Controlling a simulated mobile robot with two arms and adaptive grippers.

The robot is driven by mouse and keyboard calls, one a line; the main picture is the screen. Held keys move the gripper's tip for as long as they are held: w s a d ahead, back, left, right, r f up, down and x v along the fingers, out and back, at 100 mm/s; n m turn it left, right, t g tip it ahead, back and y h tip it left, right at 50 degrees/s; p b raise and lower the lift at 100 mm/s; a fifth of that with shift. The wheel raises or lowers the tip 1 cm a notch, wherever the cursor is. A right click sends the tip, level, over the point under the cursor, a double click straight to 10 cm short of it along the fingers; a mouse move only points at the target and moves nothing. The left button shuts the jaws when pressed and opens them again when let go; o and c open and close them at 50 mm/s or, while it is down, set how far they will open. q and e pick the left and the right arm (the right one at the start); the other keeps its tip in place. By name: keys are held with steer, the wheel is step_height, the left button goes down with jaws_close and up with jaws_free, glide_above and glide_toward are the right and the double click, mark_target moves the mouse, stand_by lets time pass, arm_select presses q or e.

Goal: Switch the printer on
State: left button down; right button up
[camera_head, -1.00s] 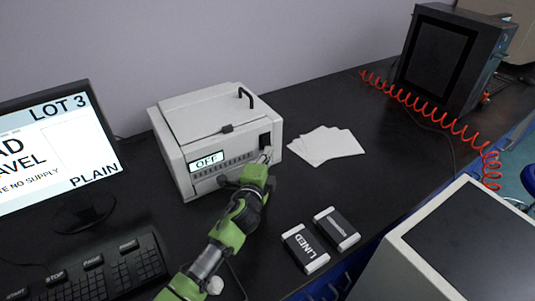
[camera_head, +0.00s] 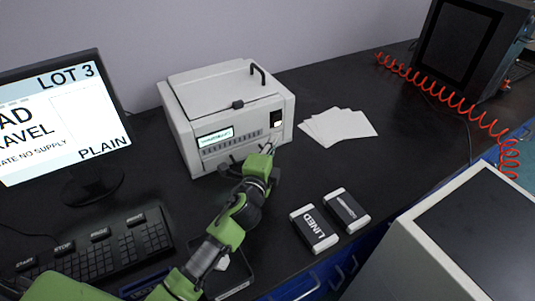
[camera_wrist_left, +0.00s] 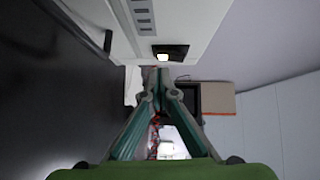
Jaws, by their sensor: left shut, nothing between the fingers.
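The white printer (camera_head: 222,85) stands on the black bench. Its small display (camera_head: 215,136) is lit, with a short line of text too small to read. The dark power switch (camera_head: 277,118) on the printer's front right shows a pale patch. The switch also shows in the left wrist view (camera_wrist_left: 170,52), dark with a bright spot. My left gripper (camera_head: 269,147) is shut and empty, just below and in front of the switch. In the left wrist view its fingertips (camera_wrist_left: 160,74) meet just short of the switch, apparently apart from it. My right gripper is not in view.
White sheets (camera_head: 338,126) lie right of the printer. Two dark packs, one marked LINED (camera_head: 314,229), lie in front. A monitor (camera_head: 62,120) and keyboard (camera_head: 95,250) stand at left. A red coiled hose (camera_head: 440,95) runs by a dark machine (camera_head: 465,50) at right.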

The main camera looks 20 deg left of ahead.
arm_select(q)
steer(key=s, duration=0.7)
steer(key=shift+r, duration=0.15)
